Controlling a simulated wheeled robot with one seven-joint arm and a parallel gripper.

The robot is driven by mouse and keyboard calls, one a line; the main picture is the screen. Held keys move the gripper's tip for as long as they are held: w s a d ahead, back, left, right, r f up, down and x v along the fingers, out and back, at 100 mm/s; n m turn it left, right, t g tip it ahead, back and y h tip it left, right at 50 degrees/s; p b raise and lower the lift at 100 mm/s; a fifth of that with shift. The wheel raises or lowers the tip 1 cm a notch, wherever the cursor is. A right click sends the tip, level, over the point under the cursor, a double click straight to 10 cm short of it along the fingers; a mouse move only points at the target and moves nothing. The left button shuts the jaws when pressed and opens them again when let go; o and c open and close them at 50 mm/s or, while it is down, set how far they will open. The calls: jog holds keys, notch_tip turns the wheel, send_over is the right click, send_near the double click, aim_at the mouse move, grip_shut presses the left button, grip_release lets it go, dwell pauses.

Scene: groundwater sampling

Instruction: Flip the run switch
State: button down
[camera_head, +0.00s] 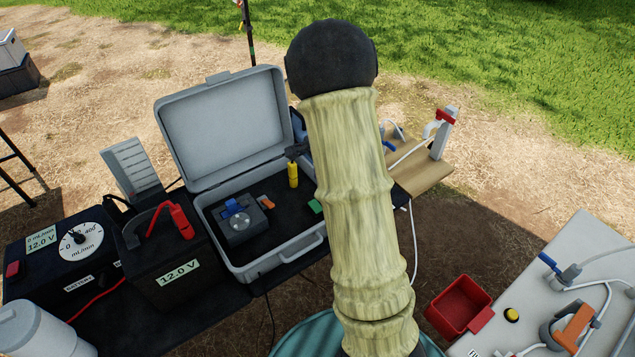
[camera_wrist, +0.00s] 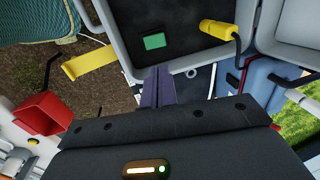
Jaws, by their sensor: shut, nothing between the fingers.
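An open grey case (camera_head: 326,241) stands on the dark table in the head view. Inside it are a dark control box (camera_head: 238,222) with a round dial and blue part, a small orange-red piece (camera_head: 266,202), and a green piece (camera_head: 315,206). I cannot tell for sure which part is the run switch. In the wrist view my gripper (camera_wrist: 158,72) is shut and empty, its fingertips near the case rim (camera_wrist: 115,50). The green piece (camera_wrist: 155,41) lies beyond them, apart from the tips. In the head view my arm hides the gripper and the case's right end.
A yellow handle (camera_head: 293,174) with a black hooked part stands in the case. A red bin (camera_head: 460,306) is at lower right, beside a light table (camera_head: 590,245).

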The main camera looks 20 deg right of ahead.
aim_at(312, 203)
jog(key=f, duration=0.4)
jog(key=w+f, duration=0.1)
jog(key=f, duration=0.3)
jog(key=w+f, duration=0.1)
jog(key=f, duration=0.3)
jog(key=shift+w+a+f, duration=0.2)
jog(key=shift+w+f, duration=0.05)
jog(key=shift+f, duration=0.15)
jog(key=shift+d+p, duration=0.1)
jog(key=shift+p, duration=0.45)
jog(key=shift+w+a+f, duration=0.15)
jog(key=shift+a, duration=0.15)
jog(key=shift+s+d, duration=0.25)
jog(key=shift+s, duration=0.05)
jog(key=shift+s+d+b, duration=0.1)
jog(key=shift+s+b, duration=0.2)
jog(key=shift+s, duration=0.3)
jog(key=shift+r+p, duration=0.4)
jog(key=shift+r, duration=0.2)
notch_tip(312, 203, up, 13)
jog(key=s+p, duration=0.1)
jog(key=s, duration=0.1)
jog(key=shift+s+d+f+p, duration=0.2)
jog(key=shift+s+p, duration=0.05)
jog(key=shift+p, duration=0.15)
